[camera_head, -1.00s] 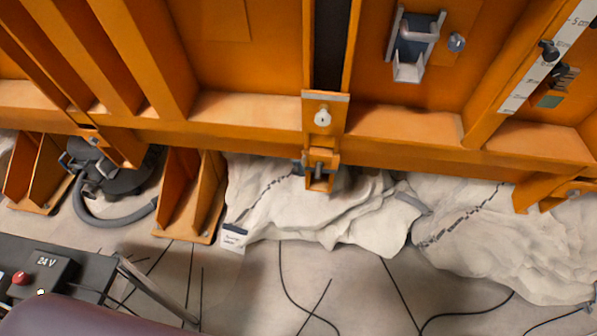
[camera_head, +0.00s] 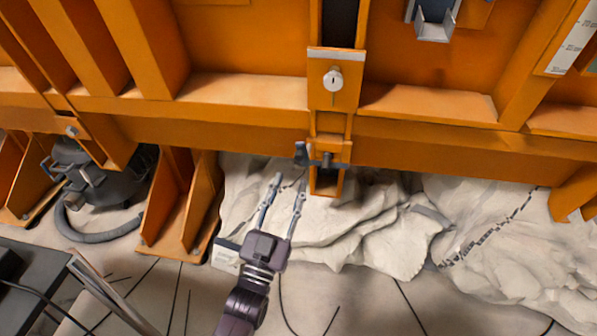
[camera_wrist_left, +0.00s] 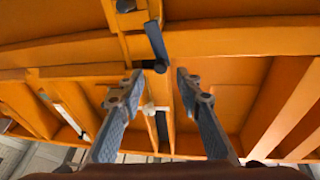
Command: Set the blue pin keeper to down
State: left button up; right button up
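The blue pin keeper (camera_head: 301,153) is a small dark-blue piece at the left of the orange bracket (camera_head: 326,185) under the beam. In the left wrist view the keeper (camera_wrist_left: 155,40) is a flat blue bar running up the picture from a dark round end (camera_wrist_left: 160,66). A grey pin (camera_head: 327,160) sits beside it in the bracket. My left gripper (camera_head: 289,183) is open and empty, its fingertips just below and left of the keeper. In the left wrist view the gripper (camera_wrist_left: 158,77) has its fingers either side of the dark round end, apparently not touching. My right gripper is not in view.
The orange beam (camera_head: 230,121) crosses above the gripper, with a white-headed lock (camera_head: 333,79) over the bracket. Crumpled pale sheeting (camera_head: 385,240) lies below. An orange gusset foot (camera_head: 180,205) and a dark round machine with a hose (camera_head: 105,185) stand left.

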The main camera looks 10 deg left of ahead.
aim_at(298, 158)
pick_arm(q)
jog(key=x, duration=0.8)
jog(key=shift+s+r, duration=0.15)
jog(key=shift+r, duration=0.2)
grip_shut()
